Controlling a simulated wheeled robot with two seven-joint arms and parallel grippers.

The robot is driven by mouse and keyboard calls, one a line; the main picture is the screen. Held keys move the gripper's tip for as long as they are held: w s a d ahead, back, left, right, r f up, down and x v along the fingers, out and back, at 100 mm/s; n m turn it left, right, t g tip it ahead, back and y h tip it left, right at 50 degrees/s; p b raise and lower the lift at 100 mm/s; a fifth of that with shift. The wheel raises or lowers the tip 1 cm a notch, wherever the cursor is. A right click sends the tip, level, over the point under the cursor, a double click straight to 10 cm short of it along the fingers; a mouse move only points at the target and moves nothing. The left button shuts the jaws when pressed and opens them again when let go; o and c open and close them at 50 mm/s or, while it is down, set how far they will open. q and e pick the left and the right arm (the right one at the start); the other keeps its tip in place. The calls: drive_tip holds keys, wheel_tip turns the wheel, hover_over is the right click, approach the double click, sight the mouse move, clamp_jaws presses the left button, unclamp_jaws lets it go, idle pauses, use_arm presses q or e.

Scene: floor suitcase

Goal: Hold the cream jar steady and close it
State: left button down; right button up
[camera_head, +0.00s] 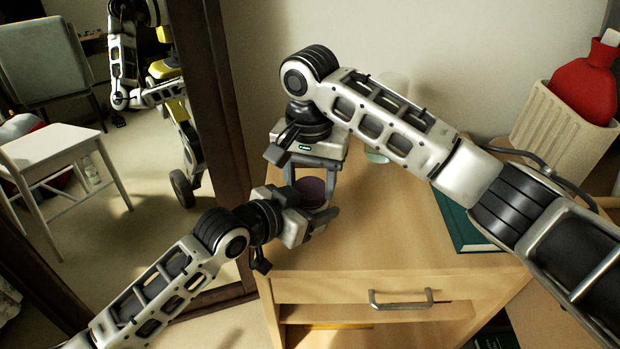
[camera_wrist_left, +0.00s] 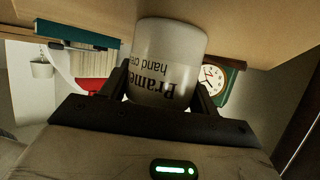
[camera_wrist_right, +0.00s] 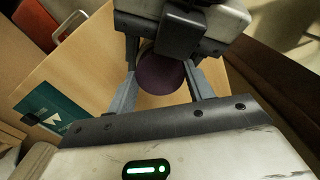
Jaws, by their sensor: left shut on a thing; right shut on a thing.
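The cream jar (camera_wrist_left: 168,60) is white with dark "hand cream" lettering and looks upside down in the left wrist view. My left gripper (camera_head: 318,219) is shut around the jar's body from the side; the gripper (camera_wrist_left: 165,98) also shows in that view. The dark purple round lid (camera_wrist_right: 163,75) lies between the fingers of my right gripper (camera_wrist_right: 160,90), which is shut on it from above. In the head view the lid (camera_head: 311,189) shows between both grippers. The seam between lid and jar is hidden, so I cannot tell whether it is fully seated.
A red hot-water bottle (camera_head: 583,88) stands in a ribbed holder at the back right. A mirror frame (camera_head: 222,110) stands close on the left.

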drive_tip(key=m, duration=0.5)
drive_tip(key=shift+a+m, duration=0.15)
drive_tip(key=shift+m, duration=0.25)
drive_tip(key=m, duration=0.7)
drive_tip(key=shift+m, duration=0.4)
drive_tip(key=o, duration=0.9)
drive_tip(key=shift+o, duration=0.2)
drive_tip(key=shift+r, duration=2.25)
drive_tip(key=shift+c, duration=0.4)
